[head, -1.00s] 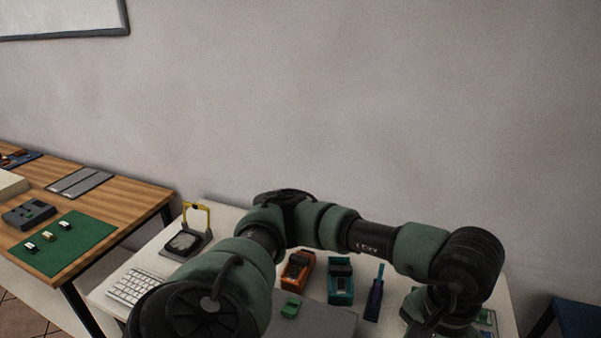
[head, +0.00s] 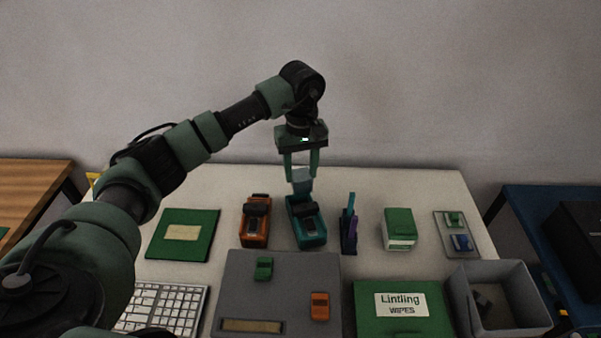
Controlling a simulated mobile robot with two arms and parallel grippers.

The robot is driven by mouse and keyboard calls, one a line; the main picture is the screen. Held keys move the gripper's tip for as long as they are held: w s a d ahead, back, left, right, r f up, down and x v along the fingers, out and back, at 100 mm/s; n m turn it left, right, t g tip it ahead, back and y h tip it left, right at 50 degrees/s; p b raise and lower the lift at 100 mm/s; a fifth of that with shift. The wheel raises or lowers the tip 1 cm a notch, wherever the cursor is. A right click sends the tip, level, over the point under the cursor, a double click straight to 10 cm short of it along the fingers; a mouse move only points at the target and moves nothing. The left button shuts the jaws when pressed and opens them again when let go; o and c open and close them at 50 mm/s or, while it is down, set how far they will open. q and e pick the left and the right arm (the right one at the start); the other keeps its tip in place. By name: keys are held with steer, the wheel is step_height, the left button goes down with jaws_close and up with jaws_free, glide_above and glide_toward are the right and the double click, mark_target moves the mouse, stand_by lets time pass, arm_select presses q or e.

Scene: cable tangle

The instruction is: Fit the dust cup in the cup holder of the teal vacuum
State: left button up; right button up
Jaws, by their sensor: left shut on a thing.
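The teal vacuum (head: 311,238) stands on the white table, in the middle of the head view, with a dark part on its top. My left gripper (head: 302,172) points down over its far end. Its fingers are shut on a pale grey-blue cup (head: 302,187), which looks like the dust cup. The cup's lower end overlaps the back of the teal vacuum in the picture; I cannot tell whether they touch. The cup holder cannot be made out clearly. My right gripper is not in view.
An orange vacuum (head: 254,228) stands close on the left, and a purple and teal upright tool (head: 349,228) close on the right. A green and white box (head: 399,230), a grey mat (head: 275,298), a keyboard (head: 163,305) and a grey bin (head: 515,315) surround them.

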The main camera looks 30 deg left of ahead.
arm_select(q)
steer(key=shift+w+a+f, duration=0.1)
steer(key=shift+a+f, duration=0.05)
steer(key=shift+f, duration=0.1)
steer(key=shift+f+b, duration=0.35)
steer(key=shift+f, duration=0.45)
step_height(320, 180, down, 2)
steer(key=shift+f+b, duration=0.1)
steer(key=shift+b, duration=0.7)
steer(key=shift+f, duration=0.15)
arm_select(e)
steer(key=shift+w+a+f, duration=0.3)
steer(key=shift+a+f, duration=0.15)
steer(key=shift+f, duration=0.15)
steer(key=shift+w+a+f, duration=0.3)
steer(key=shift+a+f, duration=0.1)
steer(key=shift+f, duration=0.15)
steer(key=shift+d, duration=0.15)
arm_select(q)
steer(key=shift+f+b, duration=0.25)
steer(key=shift+b, duration=0.1)
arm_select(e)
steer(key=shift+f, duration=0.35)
arm_select(q)
steer(key=shift+f, duration=0.15)
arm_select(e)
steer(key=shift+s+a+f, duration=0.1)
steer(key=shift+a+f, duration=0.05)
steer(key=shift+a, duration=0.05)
